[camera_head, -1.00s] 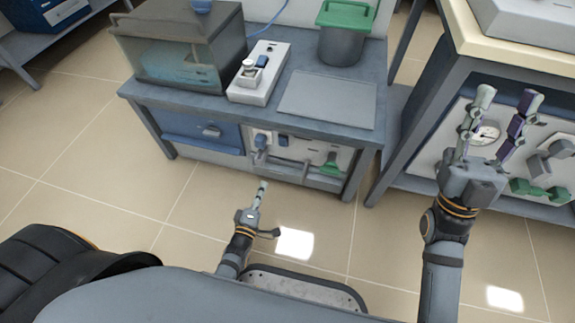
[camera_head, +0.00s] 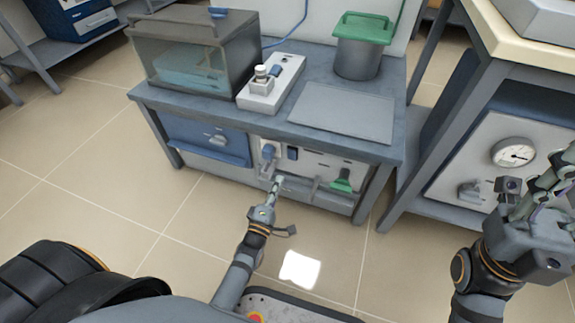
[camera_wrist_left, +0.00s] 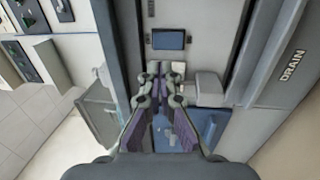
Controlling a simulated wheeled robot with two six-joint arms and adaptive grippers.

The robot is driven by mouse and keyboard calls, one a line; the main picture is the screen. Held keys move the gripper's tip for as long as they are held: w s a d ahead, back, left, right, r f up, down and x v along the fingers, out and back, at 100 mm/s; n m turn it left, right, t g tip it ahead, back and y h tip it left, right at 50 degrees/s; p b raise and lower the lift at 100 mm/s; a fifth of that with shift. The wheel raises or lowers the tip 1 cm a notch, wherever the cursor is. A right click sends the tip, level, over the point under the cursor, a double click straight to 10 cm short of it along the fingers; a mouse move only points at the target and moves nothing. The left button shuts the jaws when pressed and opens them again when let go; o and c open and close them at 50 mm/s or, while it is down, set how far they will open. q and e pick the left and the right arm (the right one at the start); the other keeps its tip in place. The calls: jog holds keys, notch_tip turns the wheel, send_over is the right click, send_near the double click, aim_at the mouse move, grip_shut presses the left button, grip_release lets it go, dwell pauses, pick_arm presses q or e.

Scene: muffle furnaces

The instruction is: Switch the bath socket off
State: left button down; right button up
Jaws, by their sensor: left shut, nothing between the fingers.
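The glass water bath (camera_head: 190,62) stands on the left of the grey bench. A white box with a plug-like fitting and a small blue part, apparently a socket box (camera_head: 270,88), stands beside it. A white panel (camera_head: 312,162) under the bench top carries a blue rocker (camera_head: 292,153), grey levers and a green handle (camera_head: 342,181). I cannot tell which part is the bath socket's switch. My left gripper (camera_head: 277,181) is shut and empty, low in front of this panel. In the left wrist view its fingers (camera_wrist_left: 160,72) point at the panel, below a dark blue rectangle (camera_wrist_left: 169,39). Contact is unclear. My right gripper (camera_head: 540,185) is partly cut off.
A grey plate (camera_head: 342,112) and a green-lidded pot (camera_head: 360,48) are on the bench. A blue drawer (camera_head: 208,140) is left of the panel. A second bench with a dial gauge (camera_head: 514,153) stands at right. The floor in front is clear.

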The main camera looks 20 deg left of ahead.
aim_at(291, 154)
pick_arm(q)
jog(key=w+b, duration=0.1)
jog(key=w, duration=0.1)
jog(key=w+b, duration=0.1)
jog(key=w, duration=0.2)
jog(key=w+b, duration=0.2)
jog(key=shift+w+d+r, duration=0.15)
jog(key=shift+w+r, duration=0.2)
jog(key=shift+w, duration=0.05)
jog(key=shift+w+r, duration=0.2)
jog(key=shift+w, duration=0.3)
jog(key=shift+r, duration=0.1)
